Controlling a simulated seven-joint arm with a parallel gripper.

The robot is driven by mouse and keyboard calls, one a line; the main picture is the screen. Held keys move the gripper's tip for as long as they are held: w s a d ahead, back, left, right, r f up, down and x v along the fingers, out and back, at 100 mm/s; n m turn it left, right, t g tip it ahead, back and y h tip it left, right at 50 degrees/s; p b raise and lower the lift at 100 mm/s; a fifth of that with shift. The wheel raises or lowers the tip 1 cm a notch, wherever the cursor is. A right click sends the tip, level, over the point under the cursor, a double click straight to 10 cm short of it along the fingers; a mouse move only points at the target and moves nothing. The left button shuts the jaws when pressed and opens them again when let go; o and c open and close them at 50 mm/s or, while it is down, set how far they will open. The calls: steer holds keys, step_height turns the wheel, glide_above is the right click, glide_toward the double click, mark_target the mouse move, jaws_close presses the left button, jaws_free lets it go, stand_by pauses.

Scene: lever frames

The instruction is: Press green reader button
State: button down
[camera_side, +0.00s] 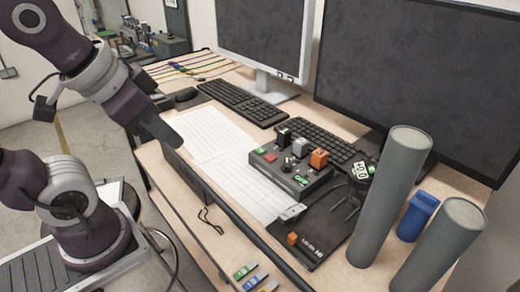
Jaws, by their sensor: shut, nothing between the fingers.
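A dark control box (287,173) sits on the desk, right of the middle. It has a small green button (262,150) at its left end, beside a red one (270,158), and a green lit patch (302,181) at its front right corner. I cannot tell which green part belongs to a reader. Black, grey and orange levers stand along its back. My gripper (172,137) is shut and empty, left of the box and apart from it, above the desk's left edge by the papers. Its fingertips are dark and hard to make out.
A black pad (325,232) with an orange block lies in front of the box. Tall grey cylinders (392,195) and a blue container (417,217) stand at the right. Keyboards (243,102) and monitors (268,40) are behind. Flat papers (205,135) lie between my gripper and the box.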

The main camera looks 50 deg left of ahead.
steer(key=w+a+f+m+t+y, duration=0.1)
steer(key=w+a+m, duration=0.15)
steer(key=w, duration=0.55)
steer(key=w+a+m+t+y, duration=0.1)
steer(key=w+a, duration=0.3)
steer(key=w, duration=0.3)
steer(key=m+t+h, duration=0.1)
steer(key=m+h, duration=0.1)
steer(key=m, duration=0.2)
glide_above(257, 152)
step_height(257, 152, down, 5)
steer(key=shift+w, duration=0.15)
steer(key=shift+f, duration=0.15)
steer(key=shift+f, duration=4.3)
steer(key=shift+f, duration=0.1)
steer(key=shift+f, duration=0.35)
